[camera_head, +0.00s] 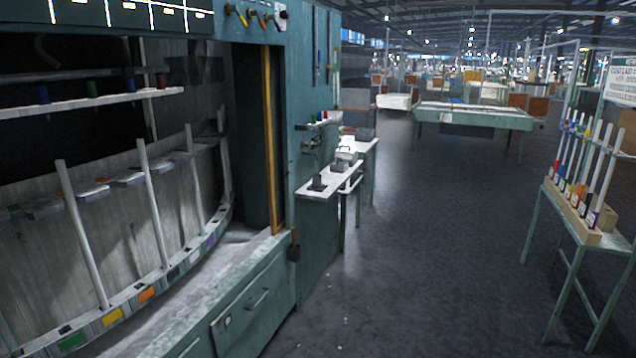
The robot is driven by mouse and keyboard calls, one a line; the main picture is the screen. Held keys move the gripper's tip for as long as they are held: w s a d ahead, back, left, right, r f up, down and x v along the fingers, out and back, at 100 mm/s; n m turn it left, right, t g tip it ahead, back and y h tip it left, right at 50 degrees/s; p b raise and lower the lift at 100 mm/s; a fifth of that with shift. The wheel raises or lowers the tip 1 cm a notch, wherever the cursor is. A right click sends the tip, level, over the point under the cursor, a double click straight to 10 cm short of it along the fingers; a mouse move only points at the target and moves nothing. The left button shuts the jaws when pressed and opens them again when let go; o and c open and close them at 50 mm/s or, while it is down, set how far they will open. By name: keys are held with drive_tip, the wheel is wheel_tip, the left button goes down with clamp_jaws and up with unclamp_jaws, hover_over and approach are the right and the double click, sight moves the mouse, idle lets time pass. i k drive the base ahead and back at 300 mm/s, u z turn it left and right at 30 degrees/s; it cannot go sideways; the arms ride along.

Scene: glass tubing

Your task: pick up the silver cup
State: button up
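No clear silver cup can be made out. A small dark grey object (318,184) stands on a narrow white side shelf (335,181) at the right end of the green cabinet; it is too small to tell whether it is a cup. A bright whitish object (345,157) sits just behind it, also too small to identify. My gripper is not in view.
The green cabinet (262,305) with an open bay fills the left. A green stand (566,215) with white tubes and coloured bases is at the right. A long green table (472,115) stands farther back. The dark floor (430,260) between them is clear.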

sight(317, 178)
drive_tip(key=i, duration=0.85)
drive_tip(key=z, duration=4.15)
drive_tip(key=i, duration=0.1)
drive_tip(key=u, duration=2.6)
drive_tip(key=i, duration=0.65)
drive_tip(key=u, duration=0.05)
